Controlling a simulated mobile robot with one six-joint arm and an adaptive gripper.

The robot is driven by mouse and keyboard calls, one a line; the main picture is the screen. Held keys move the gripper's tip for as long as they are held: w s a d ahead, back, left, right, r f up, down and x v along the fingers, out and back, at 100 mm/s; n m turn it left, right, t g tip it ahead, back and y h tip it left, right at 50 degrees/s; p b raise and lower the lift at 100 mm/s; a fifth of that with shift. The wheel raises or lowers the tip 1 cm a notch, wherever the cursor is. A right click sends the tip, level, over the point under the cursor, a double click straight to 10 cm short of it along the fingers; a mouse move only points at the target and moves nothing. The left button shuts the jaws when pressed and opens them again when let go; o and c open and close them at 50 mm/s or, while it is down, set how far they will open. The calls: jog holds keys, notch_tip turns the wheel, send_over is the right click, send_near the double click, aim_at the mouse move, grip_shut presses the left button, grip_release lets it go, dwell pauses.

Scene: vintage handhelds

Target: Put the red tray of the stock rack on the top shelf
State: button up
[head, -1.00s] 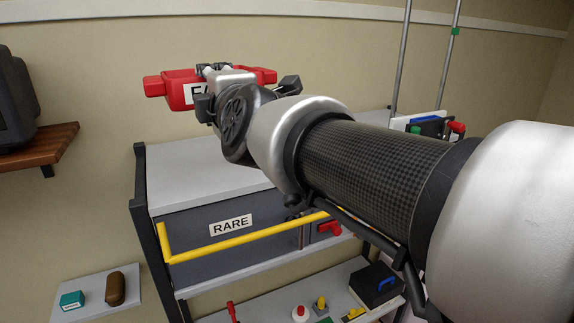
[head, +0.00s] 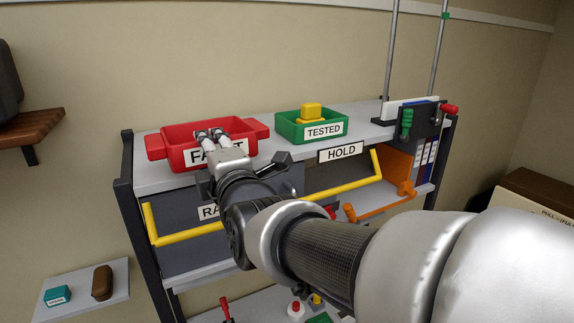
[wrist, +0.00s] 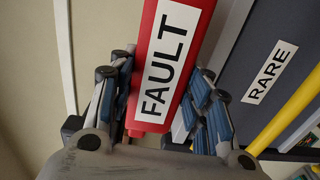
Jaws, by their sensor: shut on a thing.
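The red tray (head: 255,145) with a white FAULT label is at the left part of the grey top shelf (head: 160,178) of the rack. It looks level and its open top faces up. I cannot tell whether its underside touches the shelf or is slightly above it. My gripper (head: 212,136) is shut on the tray's front wall. In the wrist view, the red wall (wrist: 184,25) with the FAULT label lies between my two fingers (wrist: 158,95). The fingers and wrist hide part of the label in the head view.
A green TESTED tray (head: 285,130) holding a yellow block (head: 311,111) stands to the right on the same shelf. A yellow rail (head: 190,236) runs below the shelf front, before a grey RARE bin (head: 180,262). A HOLD label (head: 340,151) is on the shelf edge.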

jog(key=shift+f, duration=1.5)
jog(key=shift+f, duration=0.15)
jog(key=o, duration=1.2)
jog(key=shift+c, duration=0.2)
